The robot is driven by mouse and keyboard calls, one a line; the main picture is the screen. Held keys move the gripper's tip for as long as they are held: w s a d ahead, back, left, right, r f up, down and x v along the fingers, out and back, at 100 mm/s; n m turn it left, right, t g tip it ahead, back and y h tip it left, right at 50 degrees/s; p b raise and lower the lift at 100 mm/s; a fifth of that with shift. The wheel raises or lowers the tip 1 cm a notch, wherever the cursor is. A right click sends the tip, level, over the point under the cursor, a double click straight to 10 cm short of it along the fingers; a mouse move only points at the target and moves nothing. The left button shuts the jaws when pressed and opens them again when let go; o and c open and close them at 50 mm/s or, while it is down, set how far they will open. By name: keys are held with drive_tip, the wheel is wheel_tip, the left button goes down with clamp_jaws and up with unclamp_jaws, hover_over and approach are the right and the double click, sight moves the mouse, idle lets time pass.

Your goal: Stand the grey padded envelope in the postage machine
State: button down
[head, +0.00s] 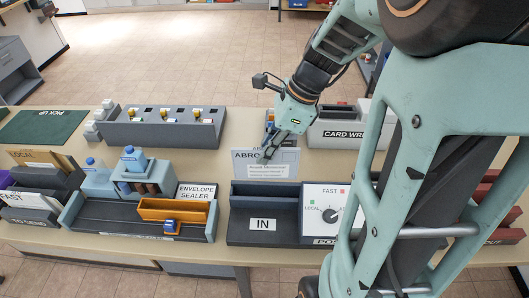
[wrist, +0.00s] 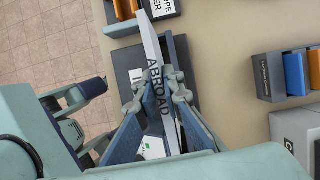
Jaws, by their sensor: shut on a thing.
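The grey padded envelope (head: 286,171), marked ABROAD, is upright in my gripper (head: 272,152). In the wrist view the envelope (wrist: 152,48) shows nearly edge-on between the two fingers of my gripper (wrist: 156,96). The postage machine (head: 240,236) has a dark open tray labelled IN and a white panel with a dial marked FAST and LOCAL. In the head view the envelope's lower edge appears at the tray's back rim; I cannot tell if they touch. In the wrist view the machine (wrist: 124,62) lies beneath the envelope, which hides part of it.
The envelope sealer (head: 90,226) with an orange block stands left of the machine. A grey rack (head: 160,132) and the CARD WRITER box (head: 340,132) stand behind. A TO SEND rack (head: 30,216) is at the far left.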

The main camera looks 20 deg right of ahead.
sight(266, 178)
drive_tip(key=shift+f, duration=0.15)
wheel_tip(266, 178, down, 4)
drive_tip(key=b, duration=0.4)
drive_tip(key=shift+r, duration=0.2)
drive_tip(key=shift+f, duration=0.2)
idle(0.4)
drive_tip(key=shift+f+b, duration=0.9)
drive_tip(key=shift+f, duration=0.55)
drive_tip(key=shift+f+b, duration=1)
drive_tip(key=shift+f, duration=0.5)
drive_tip(key=c, duration=2)
unclamp_jaws()
